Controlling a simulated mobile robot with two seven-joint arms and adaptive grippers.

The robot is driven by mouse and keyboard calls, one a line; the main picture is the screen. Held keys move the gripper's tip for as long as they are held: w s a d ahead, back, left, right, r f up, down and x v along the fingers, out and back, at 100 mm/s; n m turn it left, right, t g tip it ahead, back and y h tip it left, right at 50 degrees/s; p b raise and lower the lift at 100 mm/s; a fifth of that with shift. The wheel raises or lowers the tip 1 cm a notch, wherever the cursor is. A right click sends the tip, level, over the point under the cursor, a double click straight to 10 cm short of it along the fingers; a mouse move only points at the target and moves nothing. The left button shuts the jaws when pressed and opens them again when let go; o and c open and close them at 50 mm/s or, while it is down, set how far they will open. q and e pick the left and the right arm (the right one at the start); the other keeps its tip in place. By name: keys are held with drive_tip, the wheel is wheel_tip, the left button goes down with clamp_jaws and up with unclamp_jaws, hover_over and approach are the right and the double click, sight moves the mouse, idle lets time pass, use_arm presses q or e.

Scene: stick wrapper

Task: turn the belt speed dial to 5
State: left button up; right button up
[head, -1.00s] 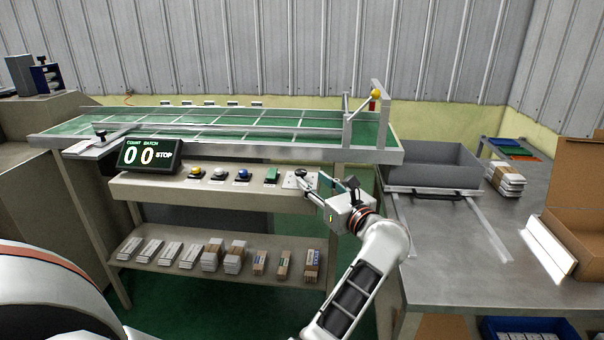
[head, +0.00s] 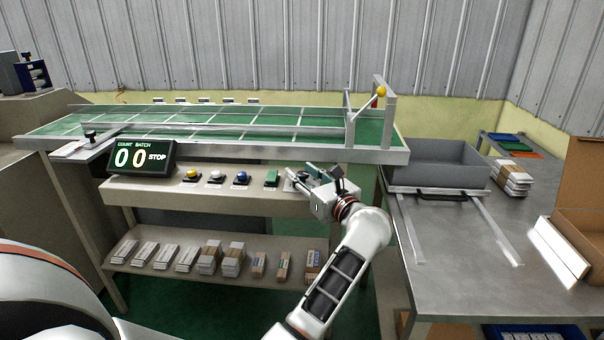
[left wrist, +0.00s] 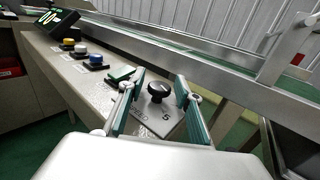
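The belt speed dial (left wrist: 158,89) is a round black knob on a pale plate (left wrist: 152,118) with small markings, at the right end of the control shelf. A "5" can be made out on the plate, but the knob's pointer direction is not clear. My left gripper (left wrist: 160,78) is open, with one green-padded finger on each side of the knob and visible gaps between. In the head view, my left gripper (head: 301,172) covers most of the dial and its plate. My right gripper is not in view.
Yellow (head: 192,174), white (head: 216,176) and blue (head: 241,177) buttons and a green switch (head: 272,177) lie left of the dial. The conveyor's front rail (head: 250,152) runs behind the shelf. A grey tray (head: 440,170) stands right.

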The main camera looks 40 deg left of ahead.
use_arm(q)
drive_tip(key=c, duration=0.7)
drive_tip(key=shift+s+a+r+m+t+p, duration=0.1)
drive_tip(key=shift+r+m+t+p, duration=0.1)
drive_tip(key=shift+m+t+p, duration=0.15)
drive_tip(key=shift+m+t+h, duration=0.25)
drive_tip(key=shift+t+h, duration=0.15)
drive_tip(key=shift+t, duration=0.05)
drive_tip(key=shift+f, duration=0.15)
drive_tip(key=o, duration=1)
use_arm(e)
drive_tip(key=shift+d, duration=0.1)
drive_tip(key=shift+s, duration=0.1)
